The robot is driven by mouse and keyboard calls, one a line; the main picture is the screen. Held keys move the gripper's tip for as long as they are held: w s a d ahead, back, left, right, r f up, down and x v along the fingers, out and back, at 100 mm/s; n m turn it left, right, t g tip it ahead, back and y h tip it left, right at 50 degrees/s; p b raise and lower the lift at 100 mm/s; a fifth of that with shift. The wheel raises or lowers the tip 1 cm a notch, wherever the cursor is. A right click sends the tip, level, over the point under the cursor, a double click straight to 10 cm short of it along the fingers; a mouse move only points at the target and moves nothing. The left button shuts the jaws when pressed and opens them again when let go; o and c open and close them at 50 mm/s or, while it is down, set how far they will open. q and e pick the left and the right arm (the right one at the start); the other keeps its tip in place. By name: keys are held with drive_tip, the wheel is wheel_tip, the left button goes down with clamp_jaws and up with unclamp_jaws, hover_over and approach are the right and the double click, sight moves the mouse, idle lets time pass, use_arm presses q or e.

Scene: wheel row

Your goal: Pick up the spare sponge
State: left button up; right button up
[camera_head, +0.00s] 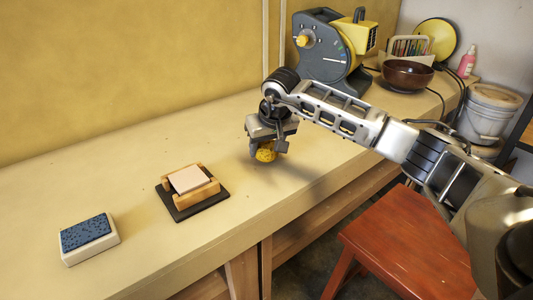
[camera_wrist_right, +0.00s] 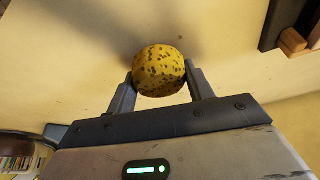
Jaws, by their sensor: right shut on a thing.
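The sponge (camera_head: 265,153) is a yellow, roundish piece with dark pores. It also shows in the right wrist view (camera_wrist_right: 160,70), between the two fingers. My right gripper (camera_head: 268,146) is shut on it and holds it over the bench, with a shadow on the bench top beside it. Part of the sponge is hidden by the gripper in the head view. My left gripper is in neither view.
A wooden holder with a pale block (camera_head: 189,180) stands on a dark base on the bench (camera_head: 140,205). A blue-topped white block (camera_head: 88,238) lies nearer left. A yellow-grey machine (camera_head: 328,52) and brown bowl (camera_head: 406,75) stand behind. A red stool (camera_head: 405,245) is in front.

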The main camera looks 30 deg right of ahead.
drive_tip(key=s+a+r, duration=0.3)
drive_tip(key=s+r, duration=0.7)
drive_tip(key=s, duration=0.3)
drive_tip(key=shift+s+a+r, duration=0.25)
drive_tip(key=shift+s, duration=0.05)
drive_tip(key=shift+o, duration=0.3)
